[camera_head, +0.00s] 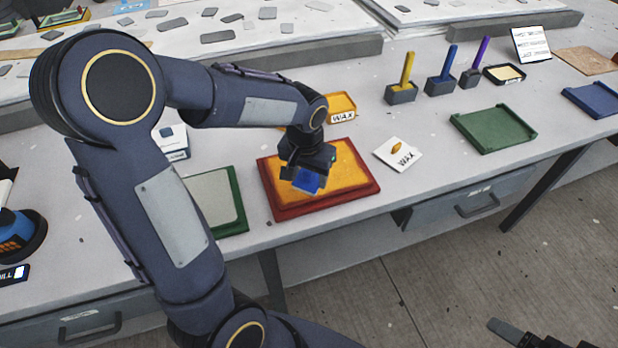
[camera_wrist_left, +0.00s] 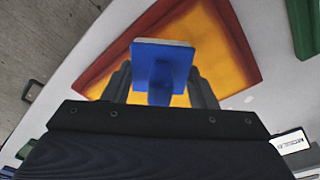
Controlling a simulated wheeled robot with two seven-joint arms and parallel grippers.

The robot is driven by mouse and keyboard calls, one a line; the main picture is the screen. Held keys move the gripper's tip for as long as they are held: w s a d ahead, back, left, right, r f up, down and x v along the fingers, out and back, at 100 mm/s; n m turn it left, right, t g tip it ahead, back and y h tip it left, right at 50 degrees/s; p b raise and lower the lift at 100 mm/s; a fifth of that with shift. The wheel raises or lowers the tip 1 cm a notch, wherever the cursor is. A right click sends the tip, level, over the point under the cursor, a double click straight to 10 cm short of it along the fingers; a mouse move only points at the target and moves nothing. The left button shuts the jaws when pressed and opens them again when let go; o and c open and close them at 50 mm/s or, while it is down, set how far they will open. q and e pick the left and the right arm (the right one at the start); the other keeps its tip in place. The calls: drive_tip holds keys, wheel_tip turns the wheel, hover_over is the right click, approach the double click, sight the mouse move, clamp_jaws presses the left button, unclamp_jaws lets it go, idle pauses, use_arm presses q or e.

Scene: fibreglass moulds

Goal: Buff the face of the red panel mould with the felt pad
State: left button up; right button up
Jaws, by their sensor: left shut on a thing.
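The red panel mould (camera_head: 283,213) lies flat near the front edge of the bench, with an orange-yellow face (camera_head: 343,172) inside a red rim. It also shows in the left wrist view (camera_wrist_left: 243,50). My left gripper (camera_head: 306,169) is above this face, shut on a blue-backed pad (camera_head: 307,182). In the left wrist view the pad (camera_wrist_left: 163,62) shows a blue square back, a blue grip between the fingers and a thin pale layer at its far edge. I cannot tell whether the pad touches the face. My right gripper (camera_head: 522,335) shows only partly at the bottom right, over the floor.
A green-framed mould (camera_head: 232,213) lies left of the red one. An orange WAX tray (camera_head: 341,106) sits behind it, and a white WAX card (camera_head: 399,154) to its right. Yellow, blue (camera_head: 441,75) and purple handles stand in blocks. A green tray (camera_head: 494,129) lies further right.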

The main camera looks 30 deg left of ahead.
use_arm(q)
drive_tip(key=shift+w+d+r+p, duration=0.15)
drive_tip(key=shift+r+p, duration=0.15)
drive_tip(key=shift+r, duration=0.25)
drive_tip(key=shift+r+p, duration=0.65)
drive_tip(key=shift+r, duration=0.15)
drive_tip(key=shift+r+p, duration=1.15)
drive_tip(key=shift+r, duration=0.35)
